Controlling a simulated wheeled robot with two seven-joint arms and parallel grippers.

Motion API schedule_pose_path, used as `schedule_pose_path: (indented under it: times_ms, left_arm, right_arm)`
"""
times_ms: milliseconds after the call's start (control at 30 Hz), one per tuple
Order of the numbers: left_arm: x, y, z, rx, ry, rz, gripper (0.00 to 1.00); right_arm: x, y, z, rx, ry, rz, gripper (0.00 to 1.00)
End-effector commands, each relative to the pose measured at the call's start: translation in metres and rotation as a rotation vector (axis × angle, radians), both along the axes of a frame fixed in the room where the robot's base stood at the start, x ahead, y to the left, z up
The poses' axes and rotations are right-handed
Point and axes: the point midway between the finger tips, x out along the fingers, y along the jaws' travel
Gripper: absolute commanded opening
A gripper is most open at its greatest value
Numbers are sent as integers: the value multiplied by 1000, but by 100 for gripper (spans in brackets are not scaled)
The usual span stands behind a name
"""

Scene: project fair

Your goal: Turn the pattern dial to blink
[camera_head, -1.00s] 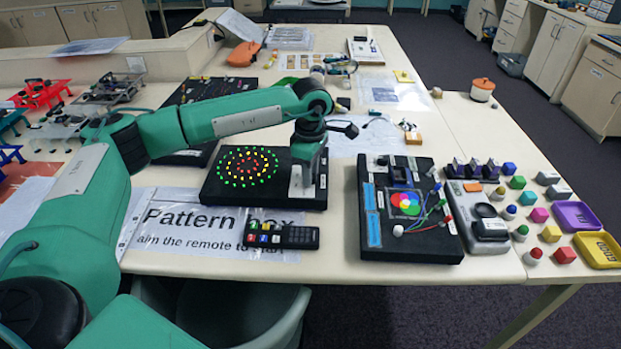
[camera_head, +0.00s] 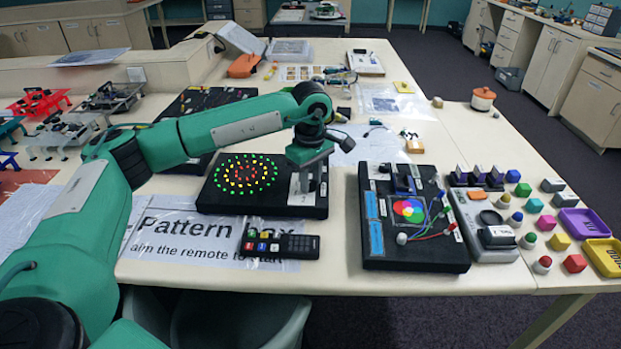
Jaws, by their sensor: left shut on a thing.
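The pattern box (camera_head: 225,204) is a black board with rings of lit green, yellow and red dots (camera_head: 246,175) on its left part. A light label plate (camera_head: 301,196) lies on its right part. My left gripper (camera_head: 307,181) points down over that plate and is shut on the pattern dial, which the gripper hides. I cannot read the dial's setting. My right gripper is not in view.
A black remote (camera_head: 280,244) lies on the "Pattern Box" sign (camera_head: 180,232) in front of the box. A black colour-mixing board (camera_head: 418,255) with wires stands to the right. Small coloured blocks and trays (camera_head: 582,222) fill the right table.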

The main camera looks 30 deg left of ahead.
Motion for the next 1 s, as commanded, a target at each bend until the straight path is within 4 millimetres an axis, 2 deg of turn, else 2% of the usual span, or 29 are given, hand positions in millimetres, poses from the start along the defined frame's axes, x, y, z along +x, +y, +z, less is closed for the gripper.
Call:
schedule_pose_path:
  times_ms: [167, 200, 300, 667, 800, 867, 900, 1000]
  left_arm:
    - [0, -1, 0, -1, 1, -1, 4]
    - [0, -1, 0, -1, 1, -1, 31]
    - [0, -1, 0, -1, 1, -1, 49]
    - [0, 0, 4, -1, 0, 1, 49]
    - [1, -1, 24, -1, -4, 0, 49]
    - [1, -1, 36, -1, -4, 0, 49]
    - [1, -1, 46, -1, -4, -1, 49]
    - [1, -1, 70, -1, -5, -1, 49]
  right_arm:
    - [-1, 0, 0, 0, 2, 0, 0]
    - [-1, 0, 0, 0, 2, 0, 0]
    - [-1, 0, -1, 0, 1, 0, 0]
    - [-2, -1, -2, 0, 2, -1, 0]
    - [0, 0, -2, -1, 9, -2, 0]
    - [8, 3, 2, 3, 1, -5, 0]
    - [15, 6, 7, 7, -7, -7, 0]
    - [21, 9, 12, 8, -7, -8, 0]
